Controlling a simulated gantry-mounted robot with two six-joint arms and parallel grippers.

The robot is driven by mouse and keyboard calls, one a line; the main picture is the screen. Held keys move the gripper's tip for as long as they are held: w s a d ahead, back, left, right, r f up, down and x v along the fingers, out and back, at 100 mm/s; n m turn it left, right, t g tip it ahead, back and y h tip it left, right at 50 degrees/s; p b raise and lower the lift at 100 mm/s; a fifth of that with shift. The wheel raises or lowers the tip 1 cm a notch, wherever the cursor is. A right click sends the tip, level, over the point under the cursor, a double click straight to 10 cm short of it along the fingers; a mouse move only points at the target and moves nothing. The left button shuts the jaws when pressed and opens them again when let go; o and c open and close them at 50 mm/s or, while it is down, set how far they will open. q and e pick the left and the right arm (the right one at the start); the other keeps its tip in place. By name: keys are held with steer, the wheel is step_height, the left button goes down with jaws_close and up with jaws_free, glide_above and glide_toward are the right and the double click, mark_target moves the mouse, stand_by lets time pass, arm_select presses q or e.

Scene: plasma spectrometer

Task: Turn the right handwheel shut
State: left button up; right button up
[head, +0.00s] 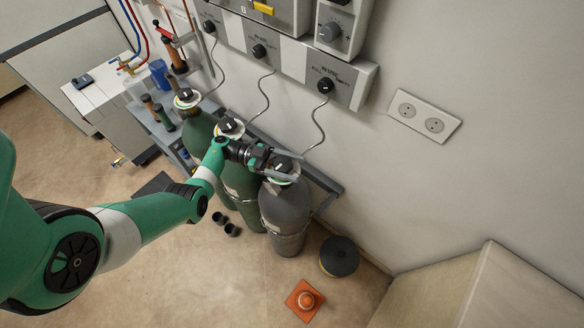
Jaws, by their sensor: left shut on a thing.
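The right handwheel (283,161) is a dark knob on top of the grey gas cylinder (286,213), the rightmost of three. My left gripper (288,167) reaches in from the left, with its fingers at this handwheel. It is shut on the handwheel, with one finger on the far side and one on the near side. The fingers and wrist hide part of the handwheel and the cylinder's top. My right gripper is not in view.
Two green cylinders with handwheels (230,126) (185,95) stand to the left. Coiled tubes run up to a wall panel (356,83). An orange cone (306,299), a dark round container (339,257) and black caps (231,229) are on the floor. A pale cabinet (490,290) stands lower right.

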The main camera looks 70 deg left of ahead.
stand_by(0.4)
arm_select(q)
steer(key=o, duration=1.3)
steer(key=shift+b+v, duration=0.65)
steer(key=shift+v, duration=3.1)
